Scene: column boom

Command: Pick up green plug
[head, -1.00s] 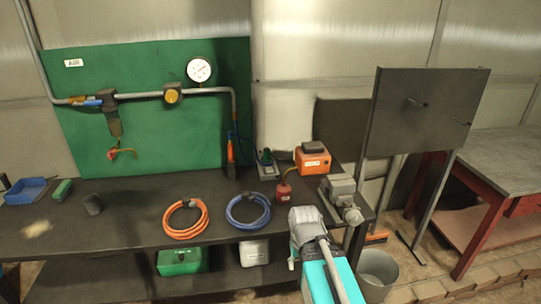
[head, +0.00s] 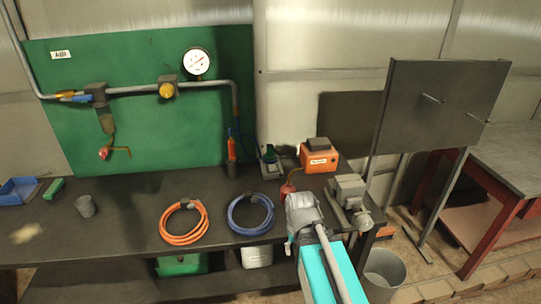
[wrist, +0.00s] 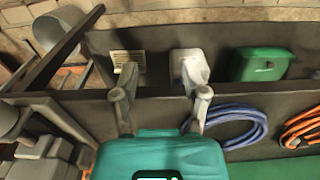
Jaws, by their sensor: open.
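A small green piece, which looks like the green plug (head: 269,154), stands at the back of the bench against the wall, on a small grey box (head: 271,169). A blue cable runs near it. It is small in the head view, and I cannot make it out in the wrist view. My gripper (wrist: 160,103) is open and empty in the wrist view, its two grey fingers apart above the front of the bench. In the head view my turquoise arm covers the bench's front right, and the fingers are not clear there. The plug stands beyond my arm, towards the wall.
An orange box (head: 319,157), a red can (head: 288,191) and a grey machine (head: 349,193) stand near the plug. Blue hose (head: 251,214) and orange hose (head: 184,222) lie coiled to the left. A bucket (head: 384,273) stands right of the bench.

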